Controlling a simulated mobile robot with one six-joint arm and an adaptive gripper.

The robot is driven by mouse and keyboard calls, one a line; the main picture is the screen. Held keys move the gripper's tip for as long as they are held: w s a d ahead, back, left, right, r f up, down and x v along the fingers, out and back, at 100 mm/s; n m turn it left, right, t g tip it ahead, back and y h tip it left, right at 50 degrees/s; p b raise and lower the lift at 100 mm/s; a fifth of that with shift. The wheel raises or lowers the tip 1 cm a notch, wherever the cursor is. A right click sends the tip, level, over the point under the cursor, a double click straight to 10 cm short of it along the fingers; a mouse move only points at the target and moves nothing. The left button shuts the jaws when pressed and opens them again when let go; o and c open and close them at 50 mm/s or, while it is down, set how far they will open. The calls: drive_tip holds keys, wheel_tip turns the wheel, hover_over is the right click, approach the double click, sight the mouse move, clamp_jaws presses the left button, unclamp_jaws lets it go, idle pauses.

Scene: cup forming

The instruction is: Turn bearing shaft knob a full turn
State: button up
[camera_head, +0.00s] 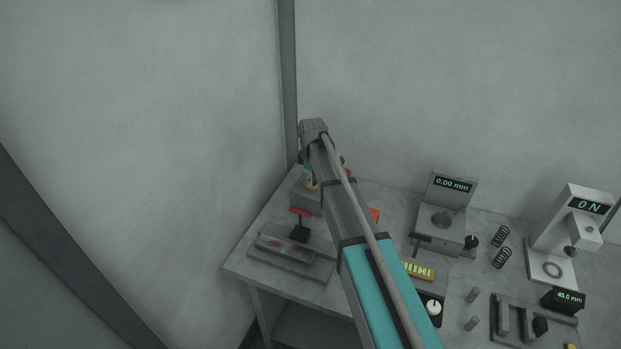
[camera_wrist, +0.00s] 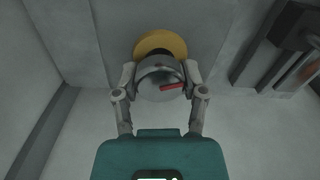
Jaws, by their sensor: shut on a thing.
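The bearing shaft knob (camera_wrist: 156,84) is a round grey knob with a red pointer mark, seen in the wrist view. The red mark points to the right in that picture. A yellow-brown ring (camera_wrist: 160,41) shows just beyond the knob. My gripper (camera_wrist: 161,76) has one finger on each side of the knob and is shut on it. In the head view my arm covers most of the station at the back left of the table, and the knob and fingertips are hidden there.
On the grey table (camera_head: 375,195), a fixture with a red handle (camera_head: 300,212) stands left of my arm. Right of it are a 0.00 mm gauge (camera_head: 443,205), several springs and pins, and a 0 N force stand (camera_head: 565,235). Walls are close behind and left.

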drive_tip(key=n, duration=0.5)
drive_tip(key=shift+w+n, duration=0.1)
drive_tip(key=shift+n, duration=0.2)
drive_tip(key=n, duration=1)
drive_tip(key=shift+d+n, duration=0.1)
drive_tip(key=shift+n, duration=0.3)
drive_tip(key=n, duration=0.5)
drive_tip(key=o, duration=1.1)
drive_tip(key=shift+o, duration=0.2)
drive_tip(key=shift+s, duration=0.2)
